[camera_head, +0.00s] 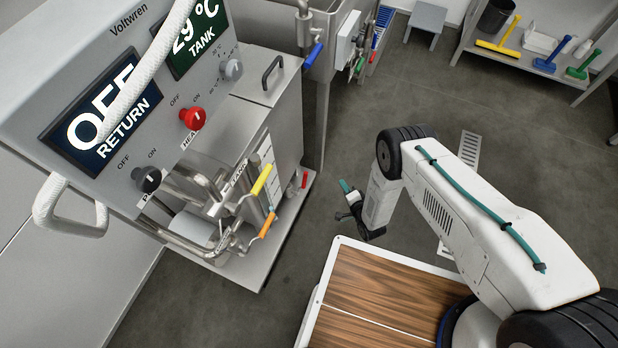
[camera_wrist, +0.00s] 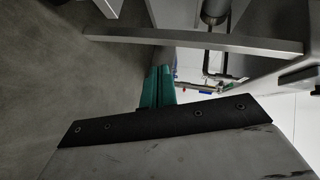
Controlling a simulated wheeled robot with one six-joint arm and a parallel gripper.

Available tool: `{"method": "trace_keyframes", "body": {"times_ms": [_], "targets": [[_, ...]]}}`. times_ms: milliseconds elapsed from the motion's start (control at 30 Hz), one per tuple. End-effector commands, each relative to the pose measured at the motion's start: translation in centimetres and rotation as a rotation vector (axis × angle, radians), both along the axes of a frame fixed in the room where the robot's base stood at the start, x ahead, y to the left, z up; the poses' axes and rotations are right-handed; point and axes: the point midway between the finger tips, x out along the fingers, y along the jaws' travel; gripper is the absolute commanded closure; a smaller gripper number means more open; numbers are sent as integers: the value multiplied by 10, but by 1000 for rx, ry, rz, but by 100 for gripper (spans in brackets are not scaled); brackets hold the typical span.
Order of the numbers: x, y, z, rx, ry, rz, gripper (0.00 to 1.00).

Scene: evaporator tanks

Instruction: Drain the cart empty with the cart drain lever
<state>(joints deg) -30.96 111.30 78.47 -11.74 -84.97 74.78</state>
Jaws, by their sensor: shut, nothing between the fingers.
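The steel cart (camera_head: 262,100) with a control panel stands at the left in the head view. On its front pipes are a yellow lever (camera_head: 262,179) and an orange lever (camera_head: 267,225). A small red lever (camera_head: 304,180) sits low at the cart's right end. I cannot tell from any readable label which one is the cart drain lever. My gripper (camera_head: 345,187) is to the right of the cart, apart from the levers, over open floor. Its teal fingers (camera_wrist: 158,87) are together and empty in the wrist view. The cart's inside is hidden.
The panel (camera_head: 75,90) reads RETURN OFF and TANK 29 °C, with a red knob (camera_head: 192,118) and a black knob (camera_head: 146,179). A tank with a blue lever (camera_head: 313,55) stands behind. A shelf (camera_head: 520,62) with brushes is at top right. Floor between is clear.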

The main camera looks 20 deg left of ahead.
Motion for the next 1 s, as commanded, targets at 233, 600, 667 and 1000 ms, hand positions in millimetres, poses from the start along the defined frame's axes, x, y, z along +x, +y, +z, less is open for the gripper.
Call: {"method": "trace_keyframes", "body": {"times_ms": [233, 600, 667, 1000], "targets": [[-36, 25, 14, 350, 304, 132, 100], [-17, 52, 9, 401, 353, 114, 100], [-10, 62, 7, 400, 352, 116, 100], [18, 107, -3, 399, 353, 115, 100]]}}
